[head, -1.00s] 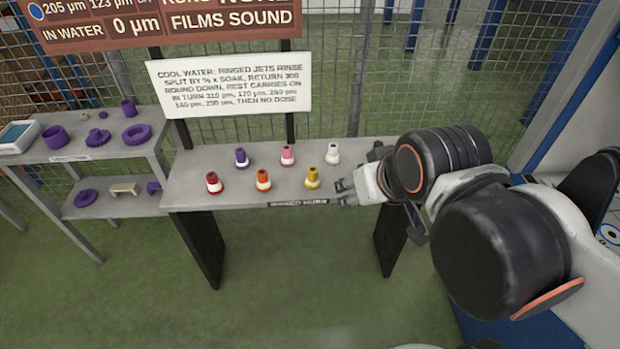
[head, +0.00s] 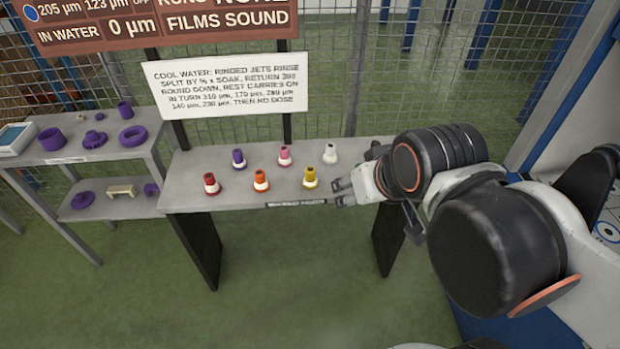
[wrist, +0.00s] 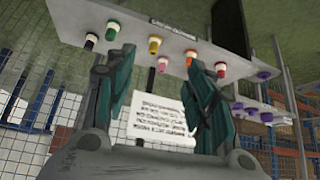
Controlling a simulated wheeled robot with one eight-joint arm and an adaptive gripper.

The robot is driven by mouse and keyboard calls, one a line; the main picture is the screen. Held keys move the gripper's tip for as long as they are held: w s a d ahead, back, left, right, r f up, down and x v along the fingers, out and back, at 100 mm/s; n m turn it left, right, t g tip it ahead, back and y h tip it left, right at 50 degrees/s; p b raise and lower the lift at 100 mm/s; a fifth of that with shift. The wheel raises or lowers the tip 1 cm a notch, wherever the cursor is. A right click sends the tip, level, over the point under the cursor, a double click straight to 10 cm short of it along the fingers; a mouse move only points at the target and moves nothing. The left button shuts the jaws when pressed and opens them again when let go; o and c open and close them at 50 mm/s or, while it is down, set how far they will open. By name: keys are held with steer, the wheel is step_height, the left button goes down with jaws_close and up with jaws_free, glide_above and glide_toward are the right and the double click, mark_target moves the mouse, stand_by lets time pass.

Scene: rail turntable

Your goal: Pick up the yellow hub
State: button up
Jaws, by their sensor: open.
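The yellow hub (head: 310,179) stands upright on the grey table, at the right end of the visible front row, with a pale band at its base. In the wrist view the yellow hub (wrist: 155,45) shows between the fingers, farther off. My gripper (head: 342,191) is open and empty at the table's front edge, a little right of the yellow hub and apart from it. The wrist view looks upside down, with both dark green fingers spread.
The table (head: 235,194) also holds red (head: 211,184), orange (head: 260,181), purple (head: 238,159), pink (head: 285,156) and white (head: 330,153) hubs. A sign (head: 228,85) stands behind.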

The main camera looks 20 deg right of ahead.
steer(key=w+r+m+g+p, duration=0.15)
steer(key=w+r, duration=0.25)
steer(key=w, duration=0.5)
steer(key=m+g+p, duration=0.4)
steer(key=g+p, duration=0.2)
glide_above(310, 169)
steer(key=a, duration=0.1)
step_height(310, 169, down, 19)
steer(key=shift+t, duration=0.25)
step_height(310, 169, down, 8)
steer(key=shift+s+f+b, duration=0.1)
steer(key=shift+b, duration=0.85)
steer(key=f+b, duration=0.1)
steer(key=f, duration=0.1)
steer(key=d+f+b, duration=0.1)
steer(key=f, duration=0.1)
steer(key=shift+f, duration=0.6)
